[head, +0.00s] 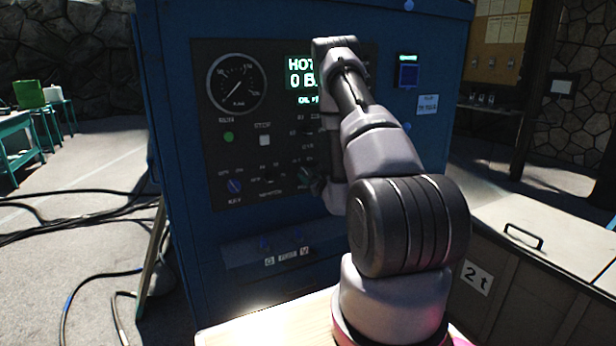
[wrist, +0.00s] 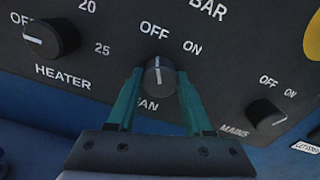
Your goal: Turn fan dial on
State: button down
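The fan dial (wrist: 159,76) is a small dark round knob on the black panel, under the words OFF and ON in the wrist view. Its white mark points nearly straight up, toward OFF. My gripper (wrist: 160,80) has its two teal fingers apart, one on each side of the dial. A narrow gap seems to show beside the dial; contact is not clear. The left finger partly covers the FAN label. In the head view my arm hides most of the gripper and the dial area.
The heater dial (wrist: 50,39) is to the left and the mains dial (wrist: 266,114) to the lower right of my gripper. The blue cabinet (head: 180,130) carries a gauge (head: 236,84) and a lit display (head: 300,75). Black cables (head: 80,215) lie on the floor at left.

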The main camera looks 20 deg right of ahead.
jog(key=shift+m, duration=0.4)
jog(key=m, duration=1.1)
jog(key=shift+f, duration=0.1)
dwell(0.5)
jog(key=shift+c, duration=1.5)
grip_release()
jog(key=shift+s, duration=0.1)
